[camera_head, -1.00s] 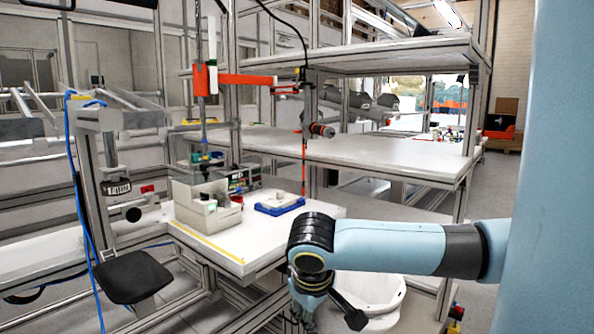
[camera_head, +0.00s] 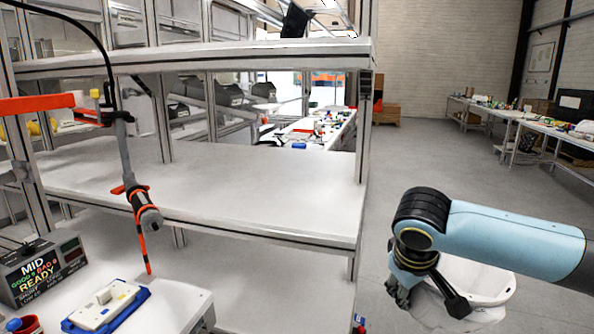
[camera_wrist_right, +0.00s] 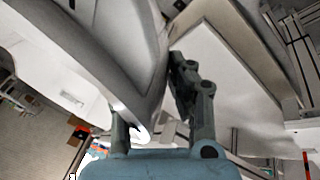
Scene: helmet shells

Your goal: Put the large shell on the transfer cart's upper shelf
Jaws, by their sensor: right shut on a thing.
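The large shell (camera_head: 486,285) is a white, hollow, bowl-like piece at the lower right of the head view. My right gripper (camera_head: 398,292) is shut on its left rim and holds it up in the air, to the right of the shelf unit. In the right wrist view the shell's pale curved wall (camera_wrist_right: 95,60) lies between the two dark fingers of the gripper (camera_wrist_right: 160,115). My left gripper is not in view. I cannot tell which of the shelves in view, if any, belongs to the transfer cart.
A metal-framed unit has a top shelf (camera_head: 230,56) and a wide, bare middle shelf (camera_head: 230,190). A screwdriver-like tool (camera_head: 143,210) hangs before it. A blue tray (camera_head: 105,312) lies on the bench. Open floor (camera_head: 425,140) and long tables (camera_head: 540,130) are at the right.

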